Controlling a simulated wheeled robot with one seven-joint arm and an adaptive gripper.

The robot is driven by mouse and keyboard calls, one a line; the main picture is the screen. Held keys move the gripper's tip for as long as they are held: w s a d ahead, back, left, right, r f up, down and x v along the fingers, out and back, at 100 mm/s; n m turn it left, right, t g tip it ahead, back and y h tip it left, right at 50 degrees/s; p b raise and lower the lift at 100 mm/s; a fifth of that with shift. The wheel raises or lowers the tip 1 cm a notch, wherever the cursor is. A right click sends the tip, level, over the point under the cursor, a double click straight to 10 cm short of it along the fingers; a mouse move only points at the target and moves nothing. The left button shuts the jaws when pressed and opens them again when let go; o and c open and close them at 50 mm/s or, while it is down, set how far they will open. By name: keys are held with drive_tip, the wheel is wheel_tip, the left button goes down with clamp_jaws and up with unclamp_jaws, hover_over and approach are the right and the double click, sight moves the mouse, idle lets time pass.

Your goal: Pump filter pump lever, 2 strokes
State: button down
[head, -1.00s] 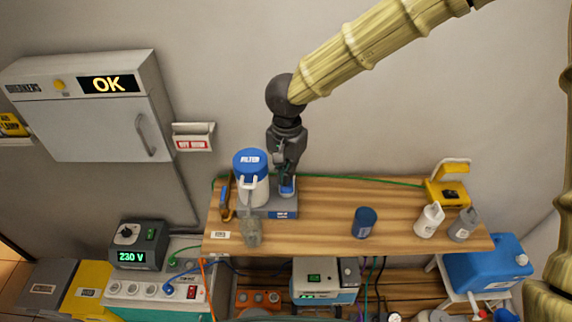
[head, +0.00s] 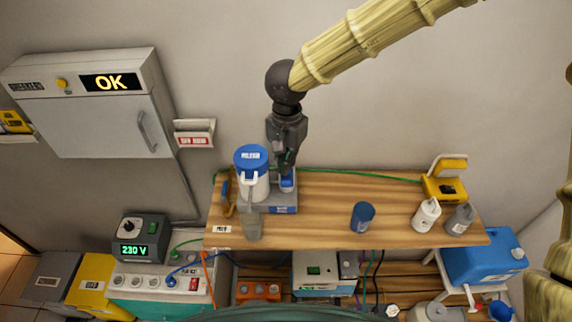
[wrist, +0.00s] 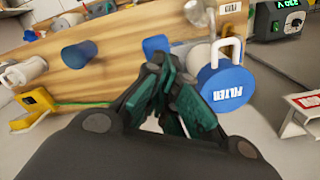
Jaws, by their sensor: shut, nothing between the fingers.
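The filter pump (head: 252,176) is a white jug-like body with a blue lid, standing on a grey and blue base (head: 284,209) at the left of the wooden shelf. A small blue piece (head: 287,182), apparently the lever's end, shows right of the body, just below my gripper. My gripper (head: 287,168) points down there with its fingers shut and empty. In the wrist view the shut fingers (wrist: 165,88) lie left of the blue lid (wrist: 228,90), and a blue piece (wrist: 155,45) shows just past the fingertips. Whether they touch it I cannot tell.
A clear cup (head: 252,224) stands in front of the pump. A dark blue cup (head: 362,216), a white bottle (head: 426,214), a grey bottle (head: 460,219) and a yellow device (head: 445,188) stand farther right on the shelf (head: 325,205). The shelf between pump and blue cup is clear.

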drive_tip(key=shift+f, duration=0.2)
drive_tip(key=shift+f+b, duration=0.45)
drive_tip(key=shift+f, duration=3.35)
drive_tip(key=shift+r+p, duration=0.45)
drive_tip(key=shift+r, duration=3.55)
drive_tip(key=shift+r, duration=0.15)
drive_tip(key=shift+r, duration=2.35)
